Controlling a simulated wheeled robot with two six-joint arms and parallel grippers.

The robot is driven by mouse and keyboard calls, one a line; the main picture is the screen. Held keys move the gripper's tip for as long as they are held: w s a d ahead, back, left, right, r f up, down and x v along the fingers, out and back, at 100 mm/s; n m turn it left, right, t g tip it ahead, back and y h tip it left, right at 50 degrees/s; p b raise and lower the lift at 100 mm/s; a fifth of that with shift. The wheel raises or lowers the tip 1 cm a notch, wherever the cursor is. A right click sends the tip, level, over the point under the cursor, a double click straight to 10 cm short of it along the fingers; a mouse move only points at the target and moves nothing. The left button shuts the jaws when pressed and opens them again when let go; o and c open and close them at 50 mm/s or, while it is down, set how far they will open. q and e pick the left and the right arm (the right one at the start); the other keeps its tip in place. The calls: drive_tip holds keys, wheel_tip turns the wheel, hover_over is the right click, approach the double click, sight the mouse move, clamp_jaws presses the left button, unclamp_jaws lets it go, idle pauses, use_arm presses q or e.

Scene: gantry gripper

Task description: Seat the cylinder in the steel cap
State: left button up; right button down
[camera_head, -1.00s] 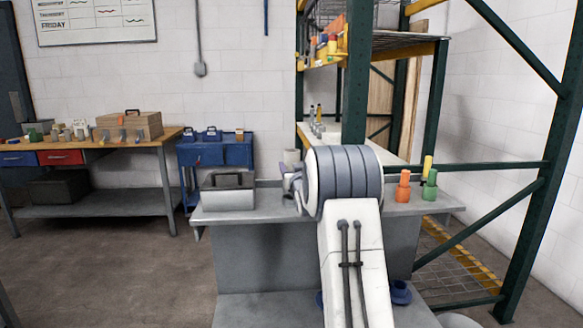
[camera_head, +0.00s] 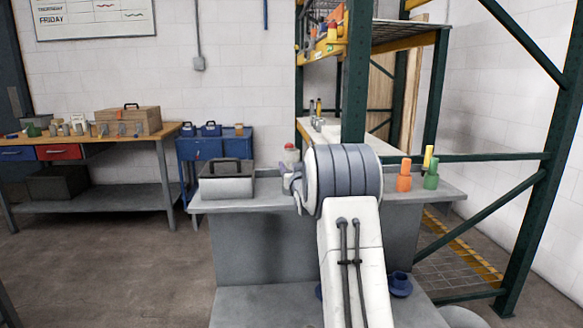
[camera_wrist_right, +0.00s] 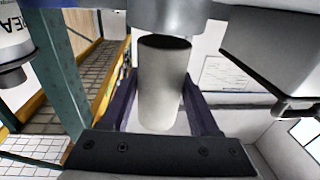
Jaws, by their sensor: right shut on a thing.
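A pale grey cylinder (camera_wrist_right: 161,88) stands between the dark purple fingers of my right gripper (camera_wrist_right: 162,100) in the right wrist view. The gripper is shut on it. Its dark end points up toward a round grey metal part (camera_wrist_right: 172,14), which looks like the steel cap. The two are close; I cannot tell whether they touch. My left gripper is not in view.
The grey bench (camera_head: 267,205) carries a grey toolbox (camera_head: 226,180) at left, with an orange piece (camera_head: 404,175) and a green piece (camera_head: 431,174) at right. A green-post rack (camera_head: 357,75) stands behind. A dark block (camera_wrist_right: 278,47) hangs at upper right in the wrist view.

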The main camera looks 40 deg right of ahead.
drive_tip(key=shift+r+b, duration=0.15)
drive_tip(key=shift+b, duration=0.45)
idle(1.3)
drive_tip(key=shift+f+b, duration=0.4)
drive_tip(key=shift+f, duration=0.1)
drive_tip(key=shift+f+b, duration=0.8)
drive_tip(key=shift+f, duration=0.1)
drive_tip(key=shift+c, duration=0.2)
unclamp_jaws()
drive_tip(key=shift+f, duration=0.15)
drive_tip(key=v, duration=1)
drive_tip(key=shift+s+a+b, duration=0.15)
drive_tip(key=shift+s+b, duration=0.1)
drive_tip(key=shift+b, duration=0.15)
